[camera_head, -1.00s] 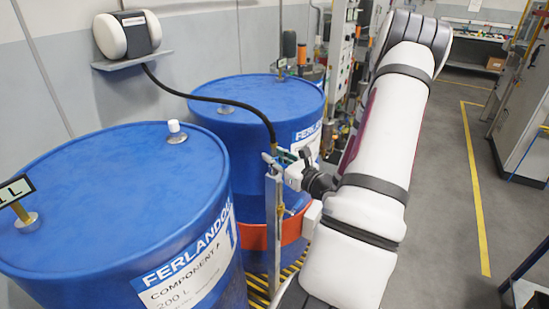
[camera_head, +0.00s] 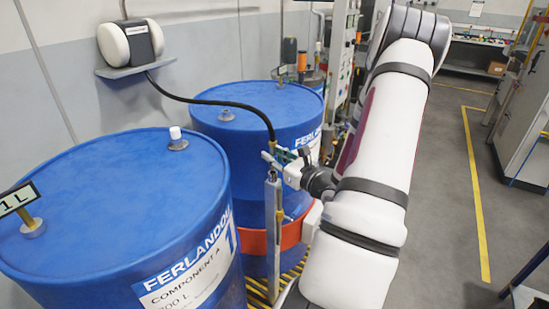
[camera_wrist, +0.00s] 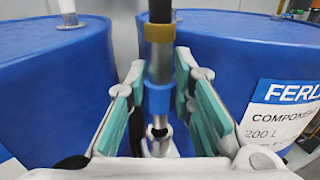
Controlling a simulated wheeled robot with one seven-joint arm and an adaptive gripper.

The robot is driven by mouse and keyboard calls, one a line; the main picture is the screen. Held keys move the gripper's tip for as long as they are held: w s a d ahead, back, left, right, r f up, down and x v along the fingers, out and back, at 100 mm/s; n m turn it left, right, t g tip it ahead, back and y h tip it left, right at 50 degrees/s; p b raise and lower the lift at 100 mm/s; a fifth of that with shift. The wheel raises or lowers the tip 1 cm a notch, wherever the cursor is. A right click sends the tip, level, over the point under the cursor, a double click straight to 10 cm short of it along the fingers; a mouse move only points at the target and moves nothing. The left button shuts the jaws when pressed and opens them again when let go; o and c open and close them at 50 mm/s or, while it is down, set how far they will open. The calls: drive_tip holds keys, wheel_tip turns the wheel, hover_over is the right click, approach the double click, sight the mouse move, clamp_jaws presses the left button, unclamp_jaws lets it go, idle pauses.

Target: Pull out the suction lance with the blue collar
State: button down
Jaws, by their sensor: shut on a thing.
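The suction lance (camera_wrist: 159,68) stands upright between the pads of my gripper (camera_wrist: 160,75) in the wrist view. Its blue collar (camera_wrist: 158,99) sits lower on the tube, below a tan fitting and a black hose. The lower end passes into a pale ring-like part. My gripper (camera_head: 279,159) is shut on the lance, just below the hose end in the head view. The black hose (camera_head: 235,106) runs from the lance to the wall unit. The contact at the pads is partly hidden in the head view.
A blue drum (camera_head: 105,190) stands at the front left, with a second blue drum (camera_head: 245,125) behind it. A grey upright post (camera_head: 273,225) and a red band (camera_head: 290,235) are just below my gripper. A wall unit (camera_head: 130,40) sits on a shelf.

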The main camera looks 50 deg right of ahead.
drive_tip(key=shift+r+p, duration=0.5)
drive_tip(key=shift+r, duration=0.6)
drive_tip(key=shift+w, duration=0.1)
